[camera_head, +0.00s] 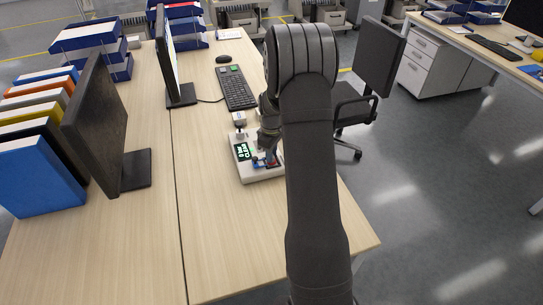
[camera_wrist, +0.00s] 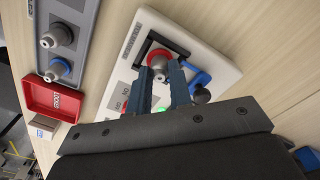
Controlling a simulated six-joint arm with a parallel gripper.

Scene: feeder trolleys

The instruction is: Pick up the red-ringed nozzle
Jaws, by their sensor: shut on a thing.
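The red-ringed nozzle (camera_wrist: 159,57) shows in the wrist view between the tips of my gripper's two blue fingers. My gripper (camera_wrist: 160,72) is shut on it. The nozzle has a red ring around a grey metal body, and the fingers hide part of its sides. It is over a white panel (camera_wrist: 213,57) with a black bracket and a blue part beside it. I cannot tell whether it is clear of the panel. In the head view, my gripper (camera_head: 266,155) is down at the light device on the desk, and the nozzle is too small to make out.
In the head view, a keyboard (camera_head: 237,88), monitors (camera_head: 105,130) and binders (camera_head: 40,175) stand on the desk. The front desk surface is clear.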

